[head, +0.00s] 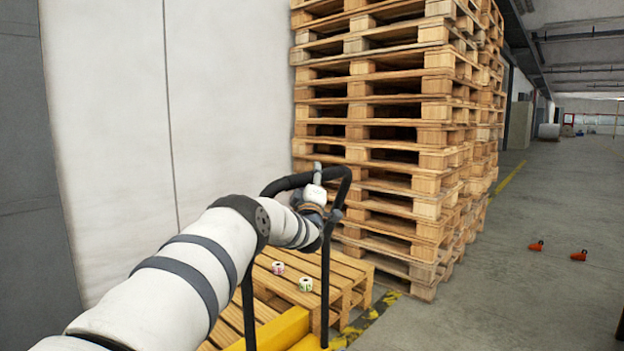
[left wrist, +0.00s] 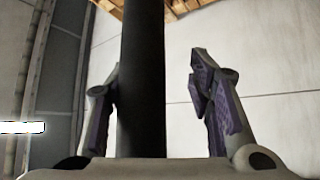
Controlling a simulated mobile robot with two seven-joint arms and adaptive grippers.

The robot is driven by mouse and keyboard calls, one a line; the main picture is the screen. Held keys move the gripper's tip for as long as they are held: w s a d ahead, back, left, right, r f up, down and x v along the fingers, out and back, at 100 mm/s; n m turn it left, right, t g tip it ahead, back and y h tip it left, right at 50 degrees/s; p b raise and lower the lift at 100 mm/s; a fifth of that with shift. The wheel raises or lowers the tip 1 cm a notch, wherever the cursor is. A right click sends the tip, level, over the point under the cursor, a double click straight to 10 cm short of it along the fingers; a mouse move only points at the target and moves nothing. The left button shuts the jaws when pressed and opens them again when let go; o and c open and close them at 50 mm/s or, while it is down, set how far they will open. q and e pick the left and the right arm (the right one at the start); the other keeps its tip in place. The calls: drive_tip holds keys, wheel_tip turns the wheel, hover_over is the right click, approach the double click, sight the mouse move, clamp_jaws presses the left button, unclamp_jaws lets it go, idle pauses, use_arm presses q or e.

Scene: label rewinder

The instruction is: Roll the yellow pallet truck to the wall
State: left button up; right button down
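The yellow pallet truck (head: 285,331) is at the bottom of the head view, partly cut off by the frame edge. Its black handle loop (head: 326,268) stands upright above it. My left arm reaches across to the top of the loop, where my left gripper (head: 318,180) is. In the left wrist view the dark handle bar (left wrist: 142,85) passes between the fingers of my left gripper (left wrist: 150,88). The left finger is close beside the bar, and a clear gap separates the right finger from it. The white wall (head: 110,120) stands behind. My right gripper is not in view.
A low wooden pallet (head: 335,274) with two small label rolls (head: 278,267) lies just beyond the truck. A tall pallet stack (head: 400,140) stands behind it. Open floor (head: 530,240) lies to the right, with two small orange objects (head: 579,255) on it.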

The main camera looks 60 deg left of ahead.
use_arm(q)
drive_tip(key=shift+r, duration=0.1)
drive_tip(key=shift+d, duration=0.2)
drive_tip(key=v, duration=1.1)
drive_tip(key=shift+s+d+f, duration=0.15)
drive_tip(key=shift+s+f, duration=0.05)
drive_tip(key=shift+s, duration=0.05)
